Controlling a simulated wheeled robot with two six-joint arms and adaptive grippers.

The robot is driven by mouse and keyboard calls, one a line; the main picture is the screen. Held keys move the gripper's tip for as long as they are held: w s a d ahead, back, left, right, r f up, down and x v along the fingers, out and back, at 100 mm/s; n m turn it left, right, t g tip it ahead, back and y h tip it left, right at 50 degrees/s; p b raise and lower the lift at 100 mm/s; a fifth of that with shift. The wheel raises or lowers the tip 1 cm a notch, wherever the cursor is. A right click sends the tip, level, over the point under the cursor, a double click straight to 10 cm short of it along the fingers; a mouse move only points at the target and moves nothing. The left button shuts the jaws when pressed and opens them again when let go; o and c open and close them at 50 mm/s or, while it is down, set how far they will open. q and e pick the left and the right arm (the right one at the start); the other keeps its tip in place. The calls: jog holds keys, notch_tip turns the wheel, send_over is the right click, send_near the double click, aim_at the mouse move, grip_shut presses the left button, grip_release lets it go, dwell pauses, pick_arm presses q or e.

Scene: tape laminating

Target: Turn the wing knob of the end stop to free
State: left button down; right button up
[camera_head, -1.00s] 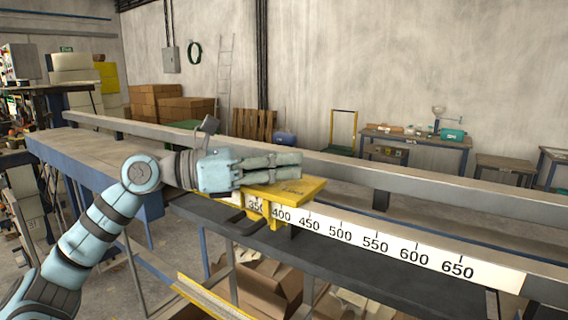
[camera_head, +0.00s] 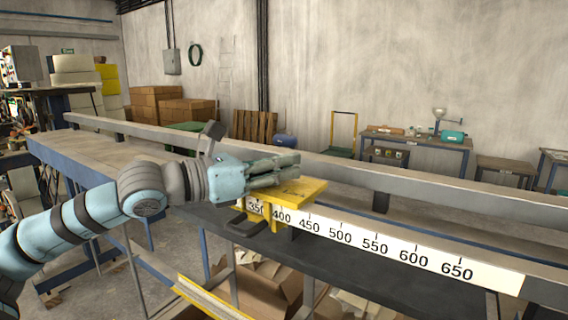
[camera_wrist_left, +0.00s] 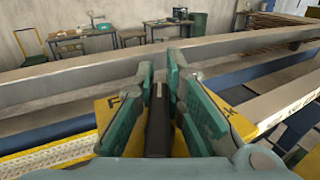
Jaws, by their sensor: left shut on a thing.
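The yellow end stop (camera_head: 300,190) sits on the scale rail near the 350 and 400 marks. My left gripper (camera_head: 288,163) is over its top plate, with the fingers close together. In the left wrist view, the fingers of the left gripper (camera_wrist_left: 160,78) stand on either side of the dark wing knob (camera_wrist_left: 158,122) and are shut on it. The yellow plate (camera_wrist_left: 108,108) shows beside the fingers, with an "F" at left and a "K" at right; the rest of its lettering is covered. In the head view the fingers hide the knob. My right gripper is not in view.
The white number scale (camera_head: 400,250) runs along the front rail to the right. A long grey rail (camera_head: 420,185) lies behind the end stop. Cardboard boxes (camera_head: 270,285) lie under the bench. The space above the rails to the right is clear.

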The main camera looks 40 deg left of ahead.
pick_arm(q)
jog(key=y, duration=0.1)
jog(key=n+t+y+p, duration=0.1)
jog(key=n+y, duration=0.1)
jog(key=shift+w+a+r, duration=0.1)
jog(key=shift+a+r, duration=0.2)
jog(key=shift+a, duration=0.05)
jog(key=shift+a+n+t+y+p, duration=0.4)
jog(key=shift+n+y+p, duration=0.4)
jog(key=shift+y, duration=0.4)
jog(key=shift+w+a+n+y+p, duration=0.1)
jog(key=shift+a+n+y+p, duration=0.15)
jog(key=shift+n+y+p, duration=0.75)
jog(key=shift+b, duration=0.35)
jog(key=c, duration=1.6)
grip_release()
jog(key=shift+f, duration=0.15)
jog(key=shift+c, duration=0.2)
notch_tip(320, 180, up, 10)
